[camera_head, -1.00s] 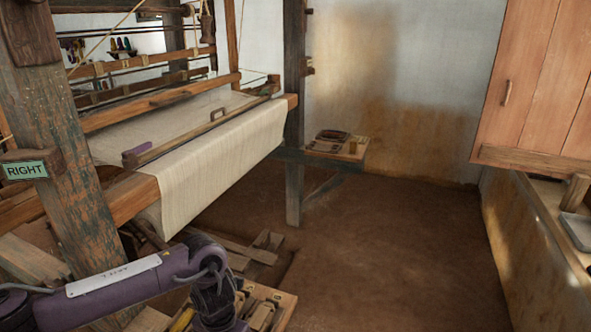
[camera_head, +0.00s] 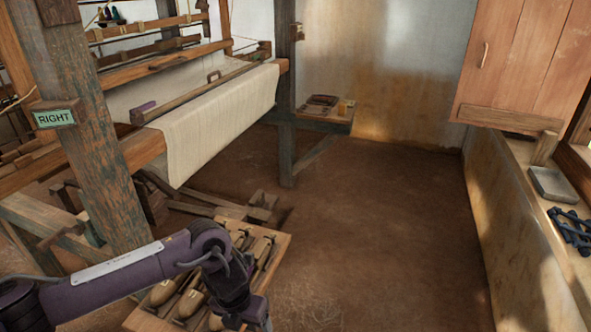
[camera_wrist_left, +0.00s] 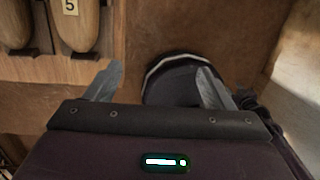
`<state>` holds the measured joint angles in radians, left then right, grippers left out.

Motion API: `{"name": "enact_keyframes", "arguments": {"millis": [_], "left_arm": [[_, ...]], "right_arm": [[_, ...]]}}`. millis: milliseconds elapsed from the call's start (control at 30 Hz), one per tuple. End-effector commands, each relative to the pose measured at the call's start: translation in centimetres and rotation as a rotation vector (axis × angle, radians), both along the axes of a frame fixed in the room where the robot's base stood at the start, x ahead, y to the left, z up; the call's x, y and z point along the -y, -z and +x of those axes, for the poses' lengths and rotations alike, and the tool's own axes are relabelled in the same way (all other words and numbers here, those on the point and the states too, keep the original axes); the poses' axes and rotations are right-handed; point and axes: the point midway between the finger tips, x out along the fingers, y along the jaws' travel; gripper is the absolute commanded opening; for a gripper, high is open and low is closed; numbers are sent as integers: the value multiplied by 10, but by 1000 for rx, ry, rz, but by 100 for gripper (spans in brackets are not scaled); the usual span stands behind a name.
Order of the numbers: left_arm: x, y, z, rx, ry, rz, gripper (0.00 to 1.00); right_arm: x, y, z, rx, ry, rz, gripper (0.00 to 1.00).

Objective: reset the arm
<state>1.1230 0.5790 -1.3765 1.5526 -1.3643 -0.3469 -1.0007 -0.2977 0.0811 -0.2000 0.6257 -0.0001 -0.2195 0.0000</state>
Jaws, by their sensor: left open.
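My left arm comes in from the lower left of the head view, its wrist bent down in front of a wooden tray. My left gripper (camera_wrist_left: 158,84) shows in the left wrist view with its two grey fingers apart. Nothing is held between them; a dark rounded shape with a pale rim lies beyond. In the head view the fingers are hidden or cut off at the bottom edge. My right gripper is in neither view.
The wooden tray (camera_head: 283,243) holds several shuttles (camera_head: 163,291); a shuttle labelled 5 (camera_wrist_left: 77,27) shows in the wrist view. The loom post (camera_head: 105,165) and cloth (camera_head: 220,125) stand left. A ledge (camera_head: 535,215) runs along the right. The earthen floor (camera_head: 375,220) between is clear.

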Motion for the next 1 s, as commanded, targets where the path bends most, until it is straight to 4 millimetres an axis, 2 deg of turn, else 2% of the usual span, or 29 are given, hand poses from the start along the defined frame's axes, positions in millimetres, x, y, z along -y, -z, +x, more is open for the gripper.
{"name": "enact_keyframes", "arguments": {"millis": [167,367,500,600,667,767,867,1000], "left_arm": [[51,7,-16,34,-61,-120,76],[122,-3,-37,69,-236,-325,76],[173,-31,-51,64,-509,-542,76],[188,-58,-52,31,-796,-693,76],[186,-72,-50,2,-988,-766,76],[164,-89,-46,-59,-1339,-857,76],[122,-92,-46,-128,-1718,-898,76],[56,-83,-60,-201,-2193,-881,76]], "right_arm": [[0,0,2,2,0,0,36],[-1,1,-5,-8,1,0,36],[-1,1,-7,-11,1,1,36],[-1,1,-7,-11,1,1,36],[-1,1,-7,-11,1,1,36],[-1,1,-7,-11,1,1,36],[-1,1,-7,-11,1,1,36],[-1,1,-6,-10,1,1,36]]}}
